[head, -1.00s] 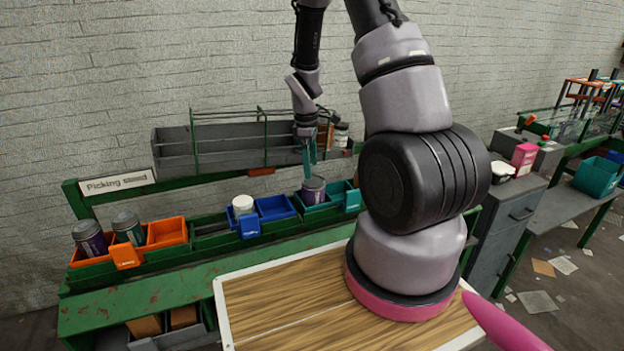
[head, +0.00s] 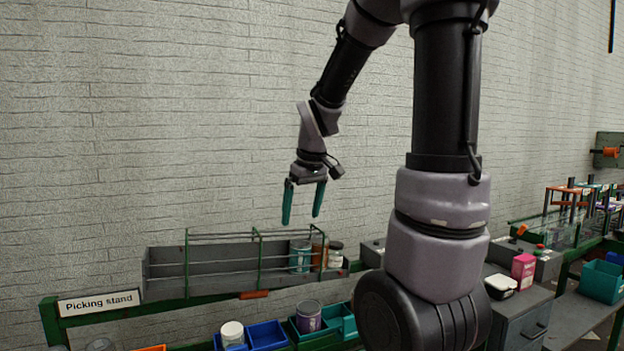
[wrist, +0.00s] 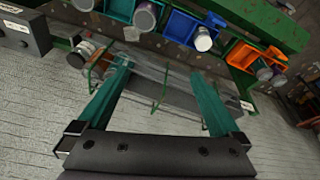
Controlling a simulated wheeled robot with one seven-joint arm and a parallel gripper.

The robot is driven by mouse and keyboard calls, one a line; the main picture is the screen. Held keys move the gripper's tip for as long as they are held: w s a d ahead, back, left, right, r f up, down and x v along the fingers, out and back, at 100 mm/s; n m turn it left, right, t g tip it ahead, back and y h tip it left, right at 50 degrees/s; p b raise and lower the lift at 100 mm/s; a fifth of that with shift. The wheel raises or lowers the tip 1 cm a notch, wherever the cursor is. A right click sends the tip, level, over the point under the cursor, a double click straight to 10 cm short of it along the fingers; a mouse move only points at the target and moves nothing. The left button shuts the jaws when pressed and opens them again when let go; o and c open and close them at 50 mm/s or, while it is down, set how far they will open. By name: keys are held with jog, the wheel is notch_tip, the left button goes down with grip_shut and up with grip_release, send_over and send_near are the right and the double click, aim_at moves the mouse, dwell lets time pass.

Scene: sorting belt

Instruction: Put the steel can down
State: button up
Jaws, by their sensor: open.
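A steel-coloured can with a purplish label (head: 308,316) stands upright in the teal bin (head: 342,318) on the picking stand. In the wrist view it shows at the top, left of centre (wrist: 145,16). My gripper (head: 302,217) is open and empty, well above the stand and the can, with its teal fingers pointing down. In the wrist view nothing is between the fingers (wrist: 161,69); the can lies beyond them. Other grey-topped cans (head: 100,345) are cut off at the bottom left edge of the head view.
The air around my gripper is clear.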

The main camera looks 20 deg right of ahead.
jog(key=s+a+r+m+t+y, duration=0.1)
jog(key=s+a+r+m+t, duration=0.2)
jog(key=s+r+m, duration=0.4)
jog(key=s+r, duration=0.3)
jog(key=s, duration=0.4)
jog(key=shift+a+r+t, duration=0.2)
jog(key=shift+t, duration=0.2)
